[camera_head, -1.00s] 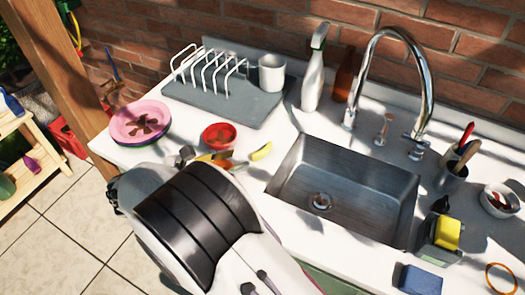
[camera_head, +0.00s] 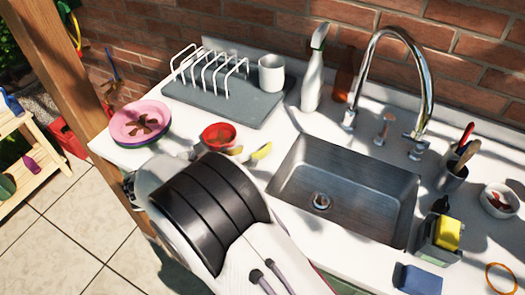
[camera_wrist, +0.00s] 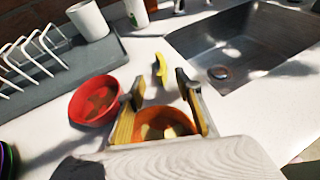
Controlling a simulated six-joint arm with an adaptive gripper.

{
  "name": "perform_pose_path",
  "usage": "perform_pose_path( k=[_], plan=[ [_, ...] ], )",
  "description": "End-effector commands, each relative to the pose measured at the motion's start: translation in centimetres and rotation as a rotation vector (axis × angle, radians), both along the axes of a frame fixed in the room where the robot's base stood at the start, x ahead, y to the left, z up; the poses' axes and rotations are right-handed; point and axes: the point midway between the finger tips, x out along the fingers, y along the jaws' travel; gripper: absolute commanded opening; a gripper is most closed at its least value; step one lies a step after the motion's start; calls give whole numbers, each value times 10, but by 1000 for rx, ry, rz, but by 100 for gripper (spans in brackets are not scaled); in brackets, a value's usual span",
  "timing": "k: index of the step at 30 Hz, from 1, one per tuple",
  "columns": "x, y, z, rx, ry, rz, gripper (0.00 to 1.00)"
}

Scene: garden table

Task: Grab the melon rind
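The melon rind, seemingly the small yellow curved piece (camera_head: 261,151), lies on the white counter between the red bowl and the sink. In the wrist view the rind (camera_wrist: 161,68) is just beyond my fingertips, roughly in line with the gap between them. My gripper (camera_wrist: 161,88) is open, with its two fingers apart on either side of that gap. Nothing is held, and the rind is not touched as far as I can see. In the head view my arm hides most of the gripper.
A red bowl (camera_wrist: 95,100) stands left of my fingers. An orange-brown bowl (camera_wrist: 160,124) with pale pieces shows between and below them. The sink (camera_head: 345,185) is to the right. A grey drying mat (camera_head: 225,108) with rack and white mug (camera_head: 271,73) lies behind; pink plates (camera_head: 140,122) stand left.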

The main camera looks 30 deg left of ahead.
Motion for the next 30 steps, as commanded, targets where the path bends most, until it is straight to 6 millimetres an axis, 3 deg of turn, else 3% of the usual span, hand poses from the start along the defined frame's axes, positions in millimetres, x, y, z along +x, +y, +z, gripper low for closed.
perform_pose_path(
  k=[12, 30],
  plan=[
    [36, -17, -14, -1, 4, 0, 34],
    [40, -18, -15, 0, 3, 0, 34]
  ],
)
